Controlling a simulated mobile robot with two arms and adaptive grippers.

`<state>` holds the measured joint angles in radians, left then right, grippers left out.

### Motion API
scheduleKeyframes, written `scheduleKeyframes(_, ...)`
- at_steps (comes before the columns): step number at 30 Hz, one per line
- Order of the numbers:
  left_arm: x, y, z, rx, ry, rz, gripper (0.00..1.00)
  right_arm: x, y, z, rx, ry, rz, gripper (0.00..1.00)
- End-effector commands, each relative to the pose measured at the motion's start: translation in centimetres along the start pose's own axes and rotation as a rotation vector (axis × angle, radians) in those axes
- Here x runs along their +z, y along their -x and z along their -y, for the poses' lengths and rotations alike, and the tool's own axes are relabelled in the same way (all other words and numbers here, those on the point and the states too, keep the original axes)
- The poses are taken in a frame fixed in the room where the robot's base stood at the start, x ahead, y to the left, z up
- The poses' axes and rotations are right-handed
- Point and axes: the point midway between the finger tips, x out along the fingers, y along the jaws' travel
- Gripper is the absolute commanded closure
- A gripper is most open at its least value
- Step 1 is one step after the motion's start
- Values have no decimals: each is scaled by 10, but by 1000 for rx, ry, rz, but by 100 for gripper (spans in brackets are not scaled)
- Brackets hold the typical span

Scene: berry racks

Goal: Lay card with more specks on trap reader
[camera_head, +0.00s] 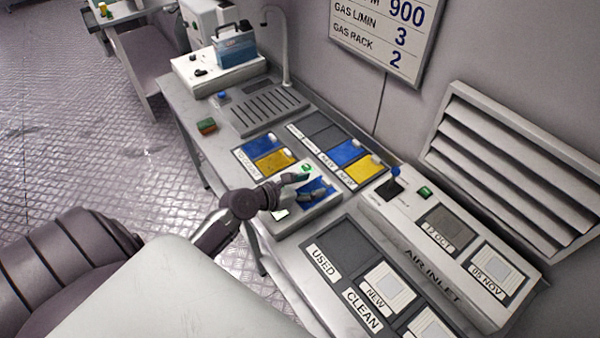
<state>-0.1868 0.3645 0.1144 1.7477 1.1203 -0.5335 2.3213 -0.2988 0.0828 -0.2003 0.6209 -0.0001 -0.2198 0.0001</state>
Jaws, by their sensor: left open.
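The white box with a small green display, which looks like the trap reader (328,204), stands at the front edge of the bench. A blue patch (318,189) shows on its top, partly hidden by my gripper; I cannot tell if it is a card. My left gripper (291,196) is open over this box. Behind it, a labelled tray holds a blue card (261,143) and a yellow card (274,160). Another labelled tray to the right holds a blue card (346,151) and a yellow card (363,167). Specks are too small to compare. My right gripper is not in view.
A panel with used, new and clean slots (325,235) lies in front. The air inlet unit (400,222) stands along the wall at right. A green and red block (206,126), a drain grate (268,111) and a blue container (236,46) are farther back.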

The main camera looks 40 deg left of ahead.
Motion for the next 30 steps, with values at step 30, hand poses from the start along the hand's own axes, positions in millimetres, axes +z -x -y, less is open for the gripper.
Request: scheduleKeyframes(30, 0, 69, 0, 1, -2, -1, 43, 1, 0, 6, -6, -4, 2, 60)
